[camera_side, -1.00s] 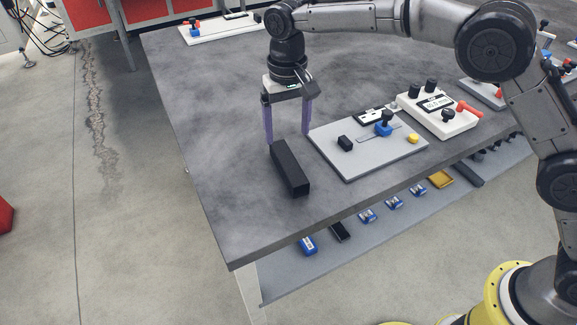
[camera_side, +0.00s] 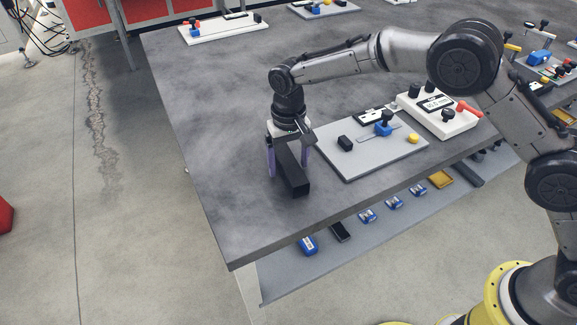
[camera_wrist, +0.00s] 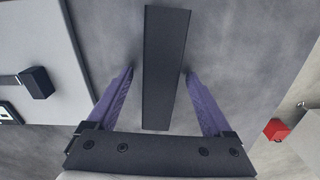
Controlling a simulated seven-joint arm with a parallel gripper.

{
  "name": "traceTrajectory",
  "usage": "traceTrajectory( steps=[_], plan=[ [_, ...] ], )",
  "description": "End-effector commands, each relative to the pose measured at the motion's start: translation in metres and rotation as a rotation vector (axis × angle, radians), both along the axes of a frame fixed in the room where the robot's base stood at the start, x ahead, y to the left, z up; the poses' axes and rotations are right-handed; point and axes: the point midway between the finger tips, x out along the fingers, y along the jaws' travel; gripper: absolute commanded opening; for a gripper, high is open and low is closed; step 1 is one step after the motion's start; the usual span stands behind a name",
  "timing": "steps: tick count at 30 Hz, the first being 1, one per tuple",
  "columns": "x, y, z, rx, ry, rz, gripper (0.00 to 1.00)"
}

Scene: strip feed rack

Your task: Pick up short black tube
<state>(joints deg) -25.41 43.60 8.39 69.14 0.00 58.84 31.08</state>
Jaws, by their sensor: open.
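The short black tube (camera_side: 293,174) lies on the grey table in the side view, beside the left edge of the grey board. In the wrist view the tube (camera_wrist: 165,65) runs lengthwise between the purple fingers. My gripper (camera_side: 287,171) is lowered over the tube, one finger on each side of it. It also shows in the wrist view (camera_wrist: 159,85), open, with a gap between each finger and the tube. The tube's far end is partly hidden by my gripper in the side view.
The grey board (camera_side: 372,162) with a small black block (camera_side: 345,143), a blue clamp (camera_side: 383,128) and a yellow knob (camera_side: 413,139) lies right of the tube. A white control box (camera_side: 440,122) stands beyond it. The table left of the tube is clear.

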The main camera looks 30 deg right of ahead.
Motion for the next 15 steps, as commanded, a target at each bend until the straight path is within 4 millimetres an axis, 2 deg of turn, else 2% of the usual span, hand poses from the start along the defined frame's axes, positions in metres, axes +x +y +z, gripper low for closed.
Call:
traceTrajectory(
  steps=[3,4,15],
  plan=[
    [-0.0001,0.0001,0.0001,0.0,0.0,0.0,0.85],
    [-0.0001,0.0001,0.0001,0.0,0.0,0.0,0.81],
    [0.0,0.0001,0.0006,0.0,0.0,0.0,0.15]
  ],
)
